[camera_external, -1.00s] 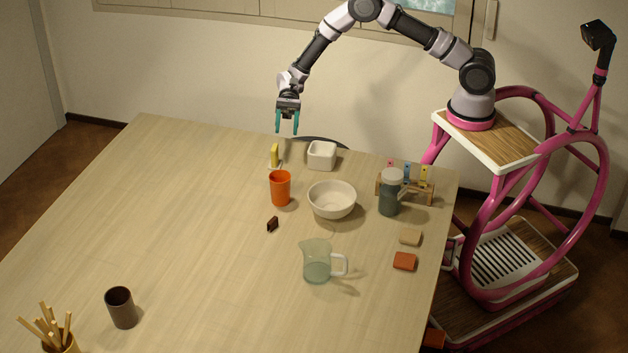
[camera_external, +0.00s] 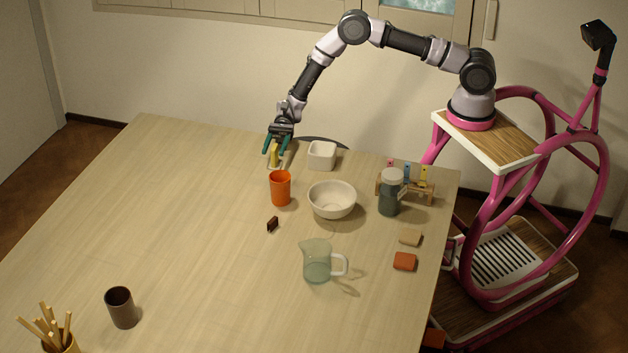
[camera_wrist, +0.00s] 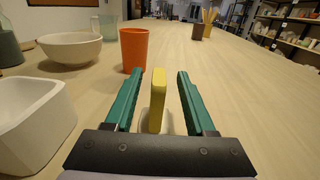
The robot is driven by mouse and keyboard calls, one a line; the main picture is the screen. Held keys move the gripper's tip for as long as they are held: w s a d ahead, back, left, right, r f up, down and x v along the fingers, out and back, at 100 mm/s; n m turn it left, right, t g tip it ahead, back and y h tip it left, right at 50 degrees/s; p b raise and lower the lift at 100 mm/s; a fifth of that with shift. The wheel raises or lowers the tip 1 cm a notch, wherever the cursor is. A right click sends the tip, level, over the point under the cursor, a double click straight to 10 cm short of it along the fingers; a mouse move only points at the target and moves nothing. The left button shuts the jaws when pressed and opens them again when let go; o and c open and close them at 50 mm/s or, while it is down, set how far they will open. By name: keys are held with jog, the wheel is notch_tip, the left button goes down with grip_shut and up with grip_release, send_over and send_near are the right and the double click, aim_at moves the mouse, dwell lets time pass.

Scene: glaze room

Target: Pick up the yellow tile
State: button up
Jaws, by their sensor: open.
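The yellow tile (camera_external: 274,154) stands upright on a small pale base near the far edge of the table. My gripper (camera_external: 276,151) is open and lowered around it. In the wrist view, the yellow tile (camera_wrist: 157,101) rises between the two teal fingers of my gripper (camera_wrist: 156,88), with a visible gap on each side. The fingers do not appear to touch it. The lower part of the tile is partly hidden behind the gripper body.
An orange cup (camera_external: 280,188) stands just in front of the tile. A glass pitcher (camera_external: 317,262) stands farther forward. The table's left side is mostly clear.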

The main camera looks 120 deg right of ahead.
aim_at(273, 154)
jog(key=x, duration=0.3)
jog(key=shift+a, duration=0.2)
grip_shut()
jog(key=shift+r, duration=0.1)
